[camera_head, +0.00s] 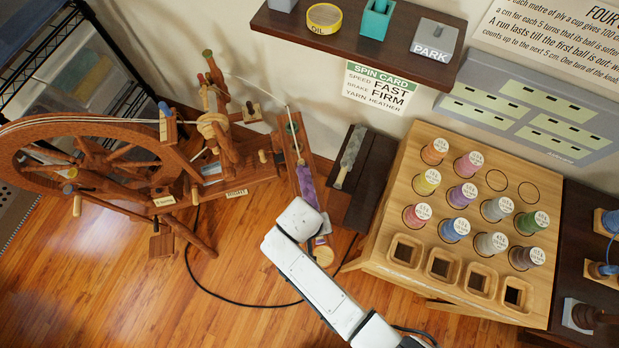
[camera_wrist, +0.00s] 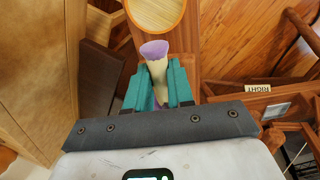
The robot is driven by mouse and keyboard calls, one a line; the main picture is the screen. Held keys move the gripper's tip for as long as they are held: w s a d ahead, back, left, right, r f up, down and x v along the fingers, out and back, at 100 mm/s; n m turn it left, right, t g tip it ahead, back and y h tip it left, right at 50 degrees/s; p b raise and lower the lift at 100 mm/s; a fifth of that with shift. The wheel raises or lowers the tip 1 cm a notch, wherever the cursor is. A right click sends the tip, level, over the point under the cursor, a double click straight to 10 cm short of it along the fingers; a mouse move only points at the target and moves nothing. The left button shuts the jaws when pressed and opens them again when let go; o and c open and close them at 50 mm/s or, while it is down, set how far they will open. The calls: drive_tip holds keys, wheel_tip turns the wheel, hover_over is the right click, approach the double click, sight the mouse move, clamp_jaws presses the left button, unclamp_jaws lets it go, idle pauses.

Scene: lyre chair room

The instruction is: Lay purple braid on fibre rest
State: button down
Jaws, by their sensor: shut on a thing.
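The purple braid (camera_head: 307,186) lies along a narrow reddish-wood board beside the spinning wheel, which looks like the fibre rest (camera_head: 297,152). My arm covers its lower part in the head view. In the wrist view, the teal fingers of my gripper (camera_wrist: 160,80) are shut on the braid's cream neck, with its purple tuft (camera_wrist: 154,50) sticking out past the fingertips. Whether the braid's full length touches the board is not clear. A grey braid (camera_head: 352,148) lies on a dark stand just to the right.
The spinning wheel (camera_head: 85,152) stands at left. A round pale-topped wooden piece (camera_head: 323,256) is just below my gripper, also in the wrist view (camera_wrist: 157,12). A light-wood table (camera_head: 390,200) with several spools stands at right. A dark shelf (camera_head: 300,27) is above.

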drive_tip(key=c, duration=0.9)
unclamp_jaws()
